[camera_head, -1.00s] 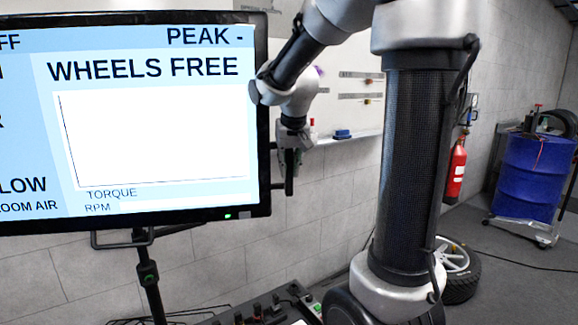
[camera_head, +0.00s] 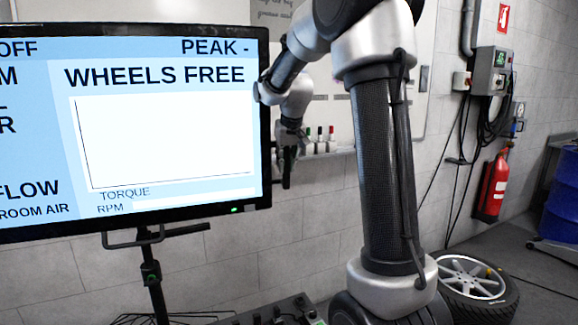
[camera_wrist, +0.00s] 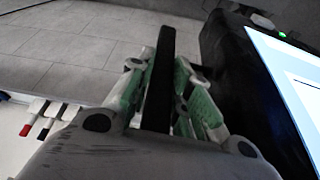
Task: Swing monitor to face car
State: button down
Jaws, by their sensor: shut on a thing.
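The monitor (camera_head: 160,145) fills the left of the head view, its lit screen reading WHEELS FREE above an empty graph. It stands on a black pole (camera_head: 151,270). My gripper (camera_head: 287,168) is at the right edge of the monitor, partly hidden behind its side. In the wrist view my gripper (camera_wrist: 160,85) has its green-padded fingers shut on a dark upright bar, the monitor handle (camera_wrist: 159,75). The lit screen (camera_wrist: 290,85) and the dark casing show just to the right of the fingers.
A whiteboard ledge with several markers (camera_head: 320,140) is on the wall behind my arm. A wheel (camera_head: 474,285) lies on the floor at right, near a red extinguisher (camera_head: 492,185) and a blue drum (camera_head: 562,195). A control panel (camera_head: 275,312) is below the monitor.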

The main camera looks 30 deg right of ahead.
jog(key=w, duration=0.2)
jog(key=w+d, duration=0.1)
jog(key=w, duration=0.1)
jog(key=shift+w+d+r, duration=0.1)
jog(key=shift+w+d, duration=0.05)
jog(key=shift+w, duration=0.1)
jog(key=c, duration=1.3)
grip_release()
jog(key=shift+s, duration=0.1)
jog(key=v, duration=1.1)
jog(key=shift+s+r, duration=0.25)
jog(key=shift+r, duration=0.1)
jog(key=shift+s, duration=0.1)
